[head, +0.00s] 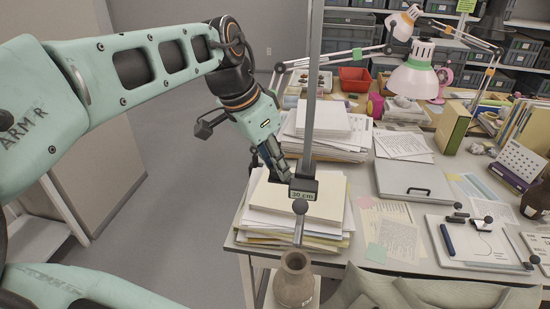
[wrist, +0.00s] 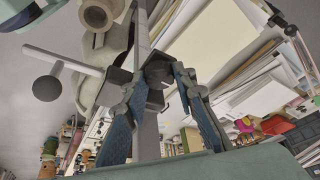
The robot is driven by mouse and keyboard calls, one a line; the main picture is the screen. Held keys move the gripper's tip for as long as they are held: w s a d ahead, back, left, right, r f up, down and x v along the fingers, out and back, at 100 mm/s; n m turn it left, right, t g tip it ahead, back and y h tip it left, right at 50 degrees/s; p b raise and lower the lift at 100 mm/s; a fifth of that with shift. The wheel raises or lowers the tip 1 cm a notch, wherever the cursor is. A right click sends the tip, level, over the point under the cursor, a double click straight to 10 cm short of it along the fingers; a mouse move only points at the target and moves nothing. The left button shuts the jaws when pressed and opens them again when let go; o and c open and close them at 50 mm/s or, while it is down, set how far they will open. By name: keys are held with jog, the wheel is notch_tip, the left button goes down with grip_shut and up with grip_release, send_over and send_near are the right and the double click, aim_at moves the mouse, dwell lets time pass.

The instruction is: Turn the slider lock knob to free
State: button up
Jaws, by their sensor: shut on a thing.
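The slider (head: 303,190) is a dark block with a "cm" label on an upright grey post (head: 312,100). A grey rod with a ball end (head: 300,207) sticks out of it toward me; in the wrist view this ball (wrist: 46,88) is at the left. My gripper (head: 284,176) reaches down from the upper left to the slider's left side. In the wrist view its two blue-padded fingers stand on either side of the dark lock knob (wrist: 157,76), shut on it. In the head view the fingers mostly hide the knob. The knob's turn setting cannot be read.
Paper stacks (head: 270,225) lie close below and behind my gripper. A brown vessel (head: 294,280) stands below the ball rod. Open floor (head: 180,180) lies left of the table.

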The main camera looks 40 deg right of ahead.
jog(key=shift+n, duration=0.6)
jog(key=o, duration=1.2)
jog(key=shift+c, duration=0.2)
jog(key=v, duration=0.8)
jog(key=shift+s, duration=0.15)
